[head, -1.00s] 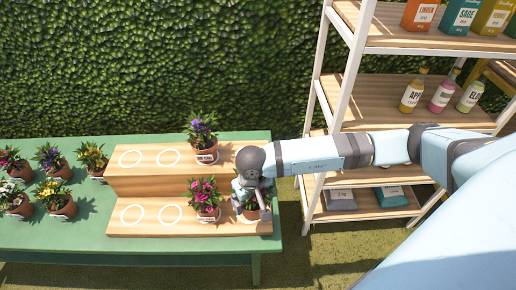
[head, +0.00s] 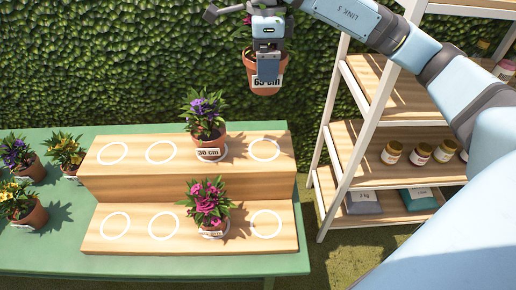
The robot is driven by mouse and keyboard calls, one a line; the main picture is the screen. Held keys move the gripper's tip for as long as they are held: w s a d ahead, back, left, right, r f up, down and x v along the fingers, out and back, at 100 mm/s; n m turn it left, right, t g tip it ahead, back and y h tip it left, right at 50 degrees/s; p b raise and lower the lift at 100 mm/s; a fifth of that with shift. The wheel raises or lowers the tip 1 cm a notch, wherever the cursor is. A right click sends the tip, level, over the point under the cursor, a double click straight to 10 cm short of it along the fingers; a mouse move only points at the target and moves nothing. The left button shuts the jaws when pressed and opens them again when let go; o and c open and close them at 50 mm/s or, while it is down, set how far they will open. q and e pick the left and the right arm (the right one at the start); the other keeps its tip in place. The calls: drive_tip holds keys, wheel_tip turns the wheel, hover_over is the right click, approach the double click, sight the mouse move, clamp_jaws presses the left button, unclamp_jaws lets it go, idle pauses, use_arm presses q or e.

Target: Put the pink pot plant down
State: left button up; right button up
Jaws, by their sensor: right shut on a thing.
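My right gripper (head: 267,68) is at the top of the head view, high above the stepped wooden stand (head: 185,188). It is shut on a terracotta pot plant (head: 264,92) with a white label reading 65 cm. A plant with pink flowers (head: 208,202) stands upright on the lower step, in the third place from the left. A purple-flowered plant (head: 205,118) labelled 30 cm stands on the upper step above it. My left gripper is not in view.
White circles mark free places on both steps, including the right-end circles (head: 264,150) and (head: 266,223). Several potted plants stand on the green table (head: 60,240) at the left. A shelf rack (head: 385,145) with jars stands at the right, a hedge behind.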

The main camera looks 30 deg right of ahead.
drive_tip(key=shift+f, duration=0.3)
drive_tip(key=shift+d+f+b, duration=0.1)
drive_tip(key=shift+f+b, duration=0.35)
drive_tip(key=shift+f, duration=9)
drive_tip(key=shift+s+f, duration=0.1)
drive_tip(key=o, duration=0.8)
drive_tip(key=shift+o, duration=0.4)
